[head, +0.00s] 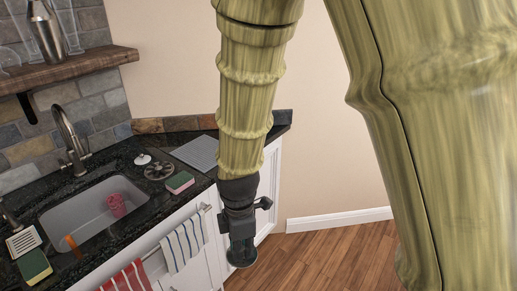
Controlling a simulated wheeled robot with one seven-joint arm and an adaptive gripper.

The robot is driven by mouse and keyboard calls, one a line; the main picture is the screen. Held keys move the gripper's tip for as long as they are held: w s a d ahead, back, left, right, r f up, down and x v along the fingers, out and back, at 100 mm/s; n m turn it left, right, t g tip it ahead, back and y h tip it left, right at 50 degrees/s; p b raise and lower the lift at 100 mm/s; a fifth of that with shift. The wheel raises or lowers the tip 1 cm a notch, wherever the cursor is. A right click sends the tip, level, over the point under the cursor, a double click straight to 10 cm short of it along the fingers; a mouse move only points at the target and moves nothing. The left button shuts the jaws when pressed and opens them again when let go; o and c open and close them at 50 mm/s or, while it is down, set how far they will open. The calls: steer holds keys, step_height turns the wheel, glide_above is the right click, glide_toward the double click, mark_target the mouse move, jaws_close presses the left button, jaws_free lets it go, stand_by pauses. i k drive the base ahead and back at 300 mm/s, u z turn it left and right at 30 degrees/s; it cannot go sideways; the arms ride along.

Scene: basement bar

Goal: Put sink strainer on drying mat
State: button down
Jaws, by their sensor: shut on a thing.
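My gripper (242,240) points down in front of the white cabinets, lower than the counter top. It is shut on a dark round thing (242,257) at its lower end. This thing is small and dark, and I cannot tell surely whether it is the sink strainer. A grey ribbed drying mat (196,152) lies flat on the dark counter near the corner, up and left of my gripper, partly hidden by my arm. A round dark spoked piece (158,171) lies on the counter left of the mat; it looks strainer-like too.
A pink-and-green sponge (180,182) and a white knobbed round piece (142,159) are near the mat. The sink (90,205) holds a pink cup (117,205). Two towels (184,242) hang at the cabinet front. The wood floor (330,260) at right is clear.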

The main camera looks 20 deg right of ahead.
mark_target(205, 160)
steer(key=z, duration=0.35)
steer(key=i, duration=1.25)
steer(key=u, duration=0.85)
